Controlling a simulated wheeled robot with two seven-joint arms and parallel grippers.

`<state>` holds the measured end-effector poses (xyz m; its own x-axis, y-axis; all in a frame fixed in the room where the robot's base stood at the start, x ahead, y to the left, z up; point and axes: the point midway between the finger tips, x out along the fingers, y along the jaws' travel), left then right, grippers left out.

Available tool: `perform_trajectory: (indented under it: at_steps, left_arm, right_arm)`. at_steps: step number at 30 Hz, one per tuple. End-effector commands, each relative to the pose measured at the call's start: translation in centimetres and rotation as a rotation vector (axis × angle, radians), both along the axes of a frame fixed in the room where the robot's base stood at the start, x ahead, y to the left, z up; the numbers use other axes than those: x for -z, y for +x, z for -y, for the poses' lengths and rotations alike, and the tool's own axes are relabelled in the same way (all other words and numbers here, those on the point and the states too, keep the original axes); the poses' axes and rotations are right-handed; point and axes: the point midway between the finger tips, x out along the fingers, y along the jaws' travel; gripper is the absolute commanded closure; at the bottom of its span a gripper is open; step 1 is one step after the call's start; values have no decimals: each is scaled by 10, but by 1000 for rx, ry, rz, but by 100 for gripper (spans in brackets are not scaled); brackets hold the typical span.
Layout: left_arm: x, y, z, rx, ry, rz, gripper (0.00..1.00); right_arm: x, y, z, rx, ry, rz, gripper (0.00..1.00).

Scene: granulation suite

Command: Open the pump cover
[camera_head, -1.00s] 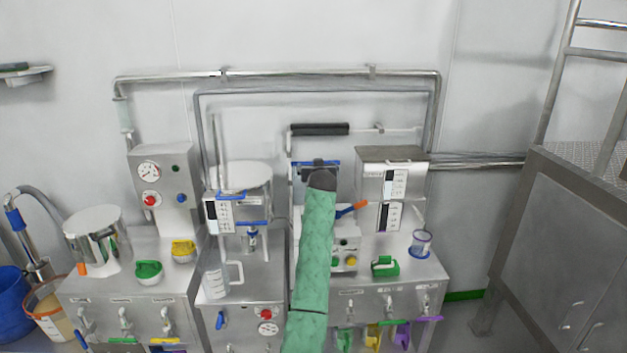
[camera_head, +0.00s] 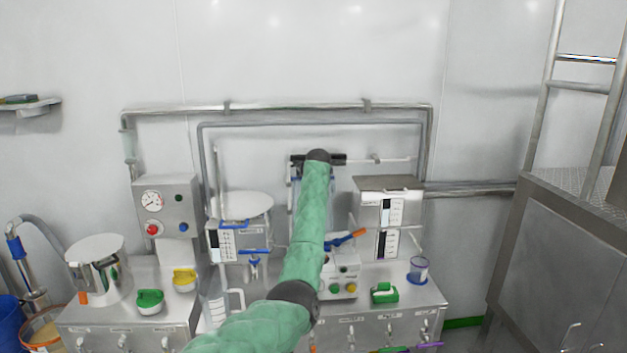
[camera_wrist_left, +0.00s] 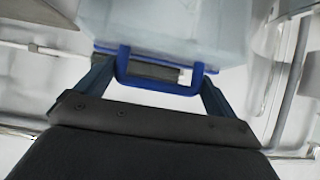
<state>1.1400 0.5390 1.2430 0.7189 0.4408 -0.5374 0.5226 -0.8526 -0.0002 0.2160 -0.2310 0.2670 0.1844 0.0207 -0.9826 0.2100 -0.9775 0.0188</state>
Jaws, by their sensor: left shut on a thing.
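The pump cover (camera_wrist_left: 180,25) shows in the left wrist view as a pale, translucent panel with a blue lower edge. Its blue handle (camera_wrist_left: 155,78) is a U-shaped bar. My left gripper (camera_wrist_left: 155,84) is shut on the handle, with one finger at each end of it. In the head view my left gripper (camera_head: 318,157) is up near the wall, level with a black bar (camera_head: 339,159). My own wrist and forearm hide the fingers, the handle and much of the cover there. My right gripper is in neither view.
The pump's steel control box (camera_head: 345,268) stands below my forearm, with a blue-and-orange lever (camera_head: 345,239) above it. A steel cabinet (camera_head: 388,208) is close on the right; a white-lidded vessel (camera_head: 243,205) is on the left. Pipes (camera_head: 280,108) run along the wall.

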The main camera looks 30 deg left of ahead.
Motion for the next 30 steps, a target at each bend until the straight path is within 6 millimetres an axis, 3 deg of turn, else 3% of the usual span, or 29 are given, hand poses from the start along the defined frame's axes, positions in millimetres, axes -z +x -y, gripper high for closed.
perform_trajectory:
  at_steps: [1, 12, 30]
  left_arm:
    - [-7, 5, -4, -1, -6, -8, 47]
    - [-6, 25, -15, -1, -52, -81, 47]
    - [-5, 31, -18, 0, -63, -101, 47]
  right_arm:
    - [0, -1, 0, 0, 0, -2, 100]
    - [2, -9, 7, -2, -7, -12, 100]
    - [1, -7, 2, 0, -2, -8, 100]
